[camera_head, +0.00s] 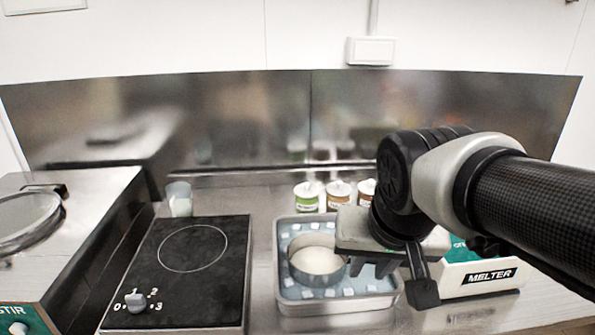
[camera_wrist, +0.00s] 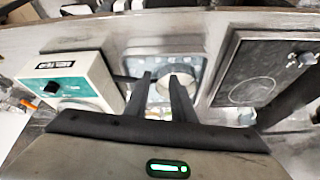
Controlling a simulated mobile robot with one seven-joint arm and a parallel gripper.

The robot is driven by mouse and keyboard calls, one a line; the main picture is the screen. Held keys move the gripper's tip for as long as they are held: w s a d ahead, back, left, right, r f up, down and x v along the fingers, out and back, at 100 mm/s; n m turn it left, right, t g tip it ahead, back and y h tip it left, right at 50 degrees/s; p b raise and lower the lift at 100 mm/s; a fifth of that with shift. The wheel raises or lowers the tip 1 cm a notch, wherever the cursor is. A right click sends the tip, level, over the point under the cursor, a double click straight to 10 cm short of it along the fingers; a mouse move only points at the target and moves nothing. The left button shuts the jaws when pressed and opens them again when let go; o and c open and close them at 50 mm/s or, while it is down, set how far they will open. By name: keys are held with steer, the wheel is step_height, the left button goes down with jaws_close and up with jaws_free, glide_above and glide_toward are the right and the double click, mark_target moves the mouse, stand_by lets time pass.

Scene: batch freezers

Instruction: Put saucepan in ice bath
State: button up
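The saucepan (camera_head: 318,262) is a round, light metal pan with a pale inside. It sits in the ice bath (camera_head: 292,303), a grey metal tray with blue water and several white ice cubes, and looks roughly level. My gripper (camera_head: 372,268) hangs over the right part of the tray, just right of the pan. In the wrist view the two dark fingers (camera_wrist: 163,82) stand apart, with the pan (camera_wrist: 160,90) showing beyond and between them. I cannot make out the pan's handle clearly, nor whether a finger touches the pan.
A black hob (camera_head: 200,285) stands left of the tray, its top empty. The white-and-green melter (camera_head: 485,277) is close on the right, partly behind my arm. Several small tubs (camera_head: 306,197) stand behind the tray. A glass (camera_head: 180,200) stands behind the hob.

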steer(key=s, duration=0.1)
steer(key=s+n, duration=0.1)
steer(key=s+r+n, duration=0.1)
steer(key=s, duration=0.1)
steer(key=shift+s+a+t, duration=0.1)
steer(key=shift+a+t, duration=0.2)
stand_by(0.6)
